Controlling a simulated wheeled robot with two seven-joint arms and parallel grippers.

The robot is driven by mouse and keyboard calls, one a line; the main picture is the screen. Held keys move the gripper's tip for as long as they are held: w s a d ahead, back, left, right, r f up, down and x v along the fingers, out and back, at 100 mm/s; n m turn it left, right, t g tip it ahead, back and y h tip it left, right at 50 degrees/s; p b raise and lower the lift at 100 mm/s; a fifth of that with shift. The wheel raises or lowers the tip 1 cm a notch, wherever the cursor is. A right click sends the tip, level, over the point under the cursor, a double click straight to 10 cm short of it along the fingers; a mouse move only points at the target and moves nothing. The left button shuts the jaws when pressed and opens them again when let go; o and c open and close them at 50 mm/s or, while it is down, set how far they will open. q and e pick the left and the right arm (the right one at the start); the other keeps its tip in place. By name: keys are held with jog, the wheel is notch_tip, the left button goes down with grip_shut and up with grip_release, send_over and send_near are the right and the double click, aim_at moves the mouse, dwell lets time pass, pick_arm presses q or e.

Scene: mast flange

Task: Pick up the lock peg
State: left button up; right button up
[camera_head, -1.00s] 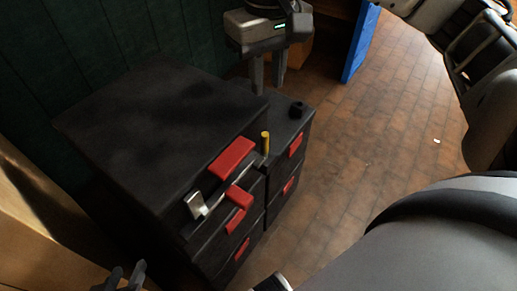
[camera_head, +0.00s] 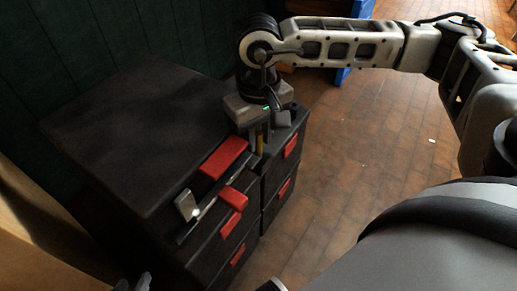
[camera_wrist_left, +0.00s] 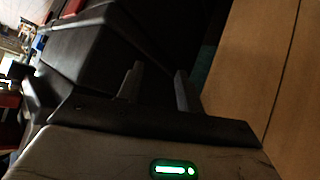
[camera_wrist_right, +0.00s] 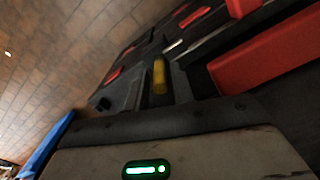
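The lock peg (camera_head: 260,144) looks like a small upright yellow cylinder at the front edge of the black cabinet, by the end of a metal bar. My right gripper (camera_head: 259,140) points down over it. In the right wrist view the yellow peg (camera_wrist_right: 159,76) shows between the two open fingers (camera_wrist_right: 157,90), with a gap visible beside it. Its lower end is hard to make out. My left gripper (camera_head: 133,284) is at the bottom left of the head view, far from the peg. In the left wrist view its fingers (camera_wrist_left: 158,85) are apart and empty.
The black cabinet (camera_head: 130,130) has red handles (camera_head: 225,157) along its front. A silver plate (camera_head: 186,205) stands at the bar's near end. A lower black unit adjoins at right. Brick floor (camera_head: 370,150) at right is clear.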

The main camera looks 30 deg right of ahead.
jog(key=shift+f, duration=0.15)
grip_shut()
